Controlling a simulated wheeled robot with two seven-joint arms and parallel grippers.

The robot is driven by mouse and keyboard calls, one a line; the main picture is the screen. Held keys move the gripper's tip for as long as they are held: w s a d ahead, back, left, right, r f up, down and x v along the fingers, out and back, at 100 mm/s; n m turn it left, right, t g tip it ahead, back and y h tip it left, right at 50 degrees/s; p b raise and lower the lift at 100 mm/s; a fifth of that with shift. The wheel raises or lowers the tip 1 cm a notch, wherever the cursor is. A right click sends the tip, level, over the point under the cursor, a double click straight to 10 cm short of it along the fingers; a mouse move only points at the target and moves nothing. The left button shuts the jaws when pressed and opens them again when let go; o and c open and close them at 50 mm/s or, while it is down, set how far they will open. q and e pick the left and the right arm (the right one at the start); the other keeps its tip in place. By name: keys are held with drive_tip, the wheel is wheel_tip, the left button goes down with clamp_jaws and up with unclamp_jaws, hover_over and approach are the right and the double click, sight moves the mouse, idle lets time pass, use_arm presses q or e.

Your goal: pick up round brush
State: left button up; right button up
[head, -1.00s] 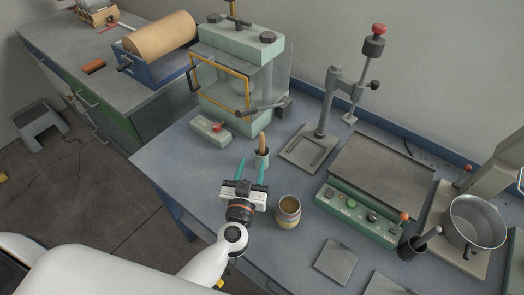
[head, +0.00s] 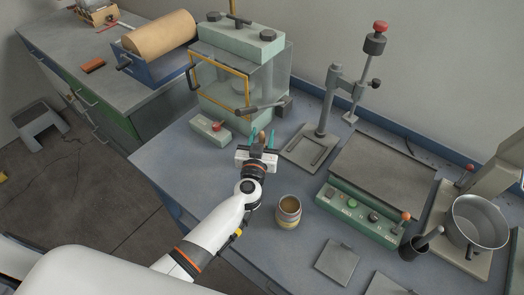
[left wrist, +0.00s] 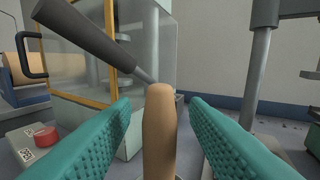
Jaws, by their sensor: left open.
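The round brush (left wrist: 159,130) shows in the left wrist view as an upright tan wooden handle, midway between the two teal fingers. In the head view only a bit of the brush (head: 261,136) shows between the fingertips, and the rest is hidden behind my gripper. My left gripper (head: 262,137) is open, with one finger on each side of the handle. In the left wrist view the gripper (left wrist: 160,120) shows gaps between both fingers and the handle. My right gripper is not in view.
A small box with a red button (head: 211,130) is to the left. A jar (head: 288,212) stands to the right of my arm. A press stand (head: 328,112) is at right.

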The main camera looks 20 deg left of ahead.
use_arm(q)
drive_tip(key=shift+s, duration=0.1)
drive_tip(key=shift+c, duration=0.5)
clamp_jaws()
drive_tip(key=shift+r, duration=0.15)
